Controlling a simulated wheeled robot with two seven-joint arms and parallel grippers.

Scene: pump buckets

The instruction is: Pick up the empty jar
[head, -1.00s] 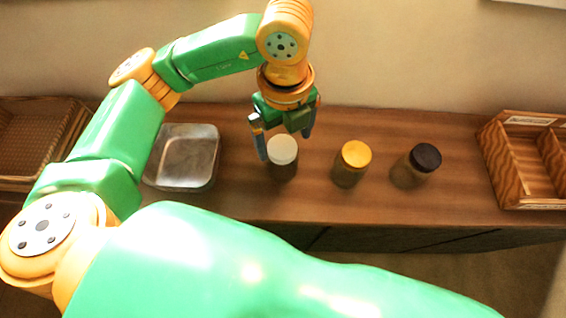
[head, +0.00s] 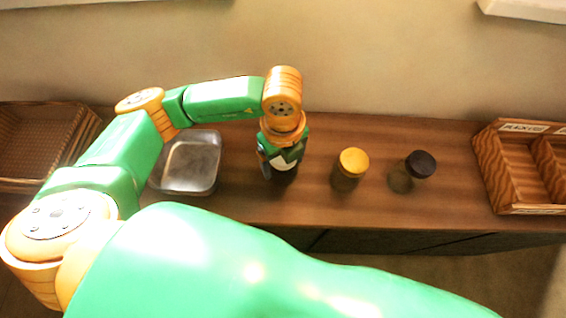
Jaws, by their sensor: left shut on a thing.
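Three jars stand in a row on the wooden counter. My left gripper (head: 281,164) is shut on the white-lidded jar (head: 285,177) from above. The gripper hides much of the lid, and the dark lower body shows beneath it. I cannot tell whether this jar is off the counter. To its right stand a yellow-lidded jar (head: 346,178) and a black-lidded jar (head: 403,180), both upright and apart from the gripper. What is inside the jars is not clear. My right gripper is not in view.
A metal tray (head: 187,189) sits left of the held jar. A wicker basket (head: 35,185) is at the far left. A wooden divided crate (head: 494,165) with labels is at the right. The counter (head: 450,207) is bare between the black-lidded jar and the crate.

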